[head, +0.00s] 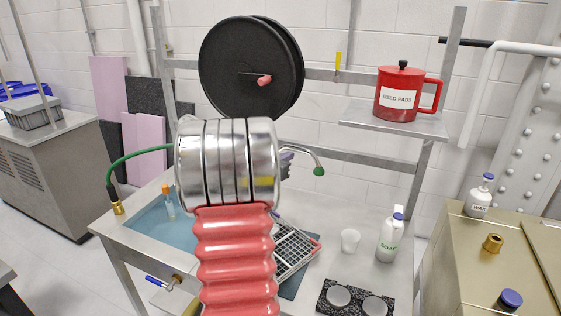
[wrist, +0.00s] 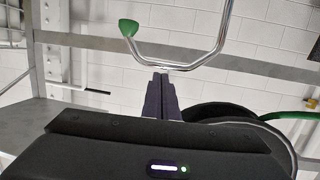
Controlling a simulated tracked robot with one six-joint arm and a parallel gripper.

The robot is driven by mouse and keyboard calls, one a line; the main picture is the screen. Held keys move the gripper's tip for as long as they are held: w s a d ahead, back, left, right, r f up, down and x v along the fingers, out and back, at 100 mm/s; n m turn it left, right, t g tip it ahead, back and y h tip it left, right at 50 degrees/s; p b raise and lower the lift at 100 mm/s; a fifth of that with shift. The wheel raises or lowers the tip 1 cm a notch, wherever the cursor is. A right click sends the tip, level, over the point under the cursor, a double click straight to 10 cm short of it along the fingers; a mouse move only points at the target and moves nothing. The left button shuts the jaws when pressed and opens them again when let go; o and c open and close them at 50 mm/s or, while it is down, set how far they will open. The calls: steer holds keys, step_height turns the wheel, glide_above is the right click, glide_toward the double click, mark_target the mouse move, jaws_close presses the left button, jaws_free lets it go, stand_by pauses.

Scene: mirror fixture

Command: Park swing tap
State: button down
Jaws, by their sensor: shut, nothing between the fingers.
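The swing tap's chrome spout (head: 303,150) ends in a green tip (head: 318,171) and shows right of my arm in the head view. Its base is hidden behind my arm. In the wrist view the bent spout (wrist: 222,40) crosses the upper middle, with the green tip (wrist: 128,27) at upper left. My gripper (wrist: 160,78) is shut and empty, its dark purple fingers pointing at the spout's lower bend. The fingertips look close to the tube; I cannot tell whether they touch it. In the head view only a bit of my gripper (head: 286,160) shows beside my wrist.
The bench holds a blue basin (head: 150,226), a grid rack (head: 293,249), a white cup (head: 350,240) and a soap bottle (head: 390,240). A black reel (head: 235,60) hangs behind my arm. A red pot (head: 400,95) stands on the shelf (head: 365,122) at right.

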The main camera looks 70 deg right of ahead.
steer(key=x, duration=0.6)
steer(key=shift+s+d+f, duration=0.1)
steer(key=shift+d, duration=0.3)
steer(key=shift+s+d, duration=0.25)
steer(key=shift+d, duration=0.2)
steer(key=shift+s+d, duration=0.25)
steer(key=shift+d, duration=0.2)
glide_toward(302, 149)
steer(key=s+v, duration=0.1)
steer(key=v, duration=0.5)
steer(key=shift+s+a, duration=0.15)
steer(key=shift+s, duration=0.05)
steer(key=shift+s, duration=0.1)
stand_by(0.5)
